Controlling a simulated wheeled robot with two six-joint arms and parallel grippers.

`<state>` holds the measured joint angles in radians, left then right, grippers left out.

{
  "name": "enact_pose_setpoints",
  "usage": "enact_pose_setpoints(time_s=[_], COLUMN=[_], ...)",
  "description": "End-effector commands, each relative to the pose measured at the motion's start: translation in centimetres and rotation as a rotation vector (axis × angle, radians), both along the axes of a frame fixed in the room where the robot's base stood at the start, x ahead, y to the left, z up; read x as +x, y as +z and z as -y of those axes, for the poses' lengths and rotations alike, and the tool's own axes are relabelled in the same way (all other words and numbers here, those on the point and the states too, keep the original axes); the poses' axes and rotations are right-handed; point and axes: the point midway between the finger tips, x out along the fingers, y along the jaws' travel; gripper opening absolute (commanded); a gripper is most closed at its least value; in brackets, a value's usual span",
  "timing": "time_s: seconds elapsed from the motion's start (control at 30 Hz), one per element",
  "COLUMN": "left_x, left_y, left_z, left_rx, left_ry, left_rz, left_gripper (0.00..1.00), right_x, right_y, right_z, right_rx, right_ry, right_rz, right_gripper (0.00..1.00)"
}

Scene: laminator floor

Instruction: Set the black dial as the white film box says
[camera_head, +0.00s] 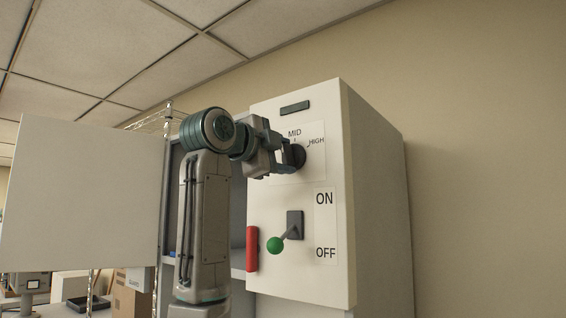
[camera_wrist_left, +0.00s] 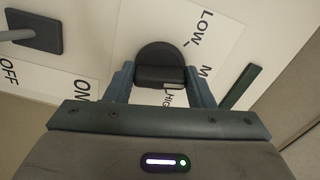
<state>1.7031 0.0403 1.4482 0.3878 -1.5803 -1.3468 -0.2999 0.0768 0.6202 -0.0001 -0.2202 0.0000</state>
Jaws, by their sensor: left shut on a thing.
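The black dial (camera_head: 299,155) is on the white front of a tall cabinet, with MID and HIGH marks around it. In the left wrist view the round dial (camera_wrist_left: 160,52) shows its raised grip bar between my fingers, with LOW, MID and a partly hidden HIGH nearby. My left gripper (camera_head: 288,157) is shut on the dial; its fingers (camera_wrist_left: 159,80) stand at both ends of the bar. I cannot tell which mark the dial points to. I cannot make out the white film box. My right gripper is not in view.
Below the dial, a lever with a green knob (camera_head: 275,245) sits beside an ON/OFF label (camera_head: 325,225). A red handle (camera_head: 252,249) is at the cabinet's left edge. A large white panel (camera_head: 80,195) stands at the left, with a brown carton (camera_head: 128,298) low behind.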

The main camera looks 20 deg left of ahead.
Motion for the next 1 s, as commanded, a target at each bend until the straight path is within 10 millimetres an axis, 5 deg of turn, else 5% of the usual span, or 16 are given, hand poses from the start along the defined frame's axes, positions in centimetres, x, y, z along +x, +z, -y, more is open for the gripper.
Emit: enact_pose_setpoints(time_s=[1.0], left_x=[0.1], left_y=[-0.7], left_z=[0.2], left_rx=[-0.737], left_ry=[0.002], left_rz=[-0.277], left_gripper=[0.26], right_x=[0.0], right_y=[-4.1], right_z=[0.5], right_rx=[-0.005], right_ry=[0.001], right_rz=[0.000], right_gripper=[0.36])
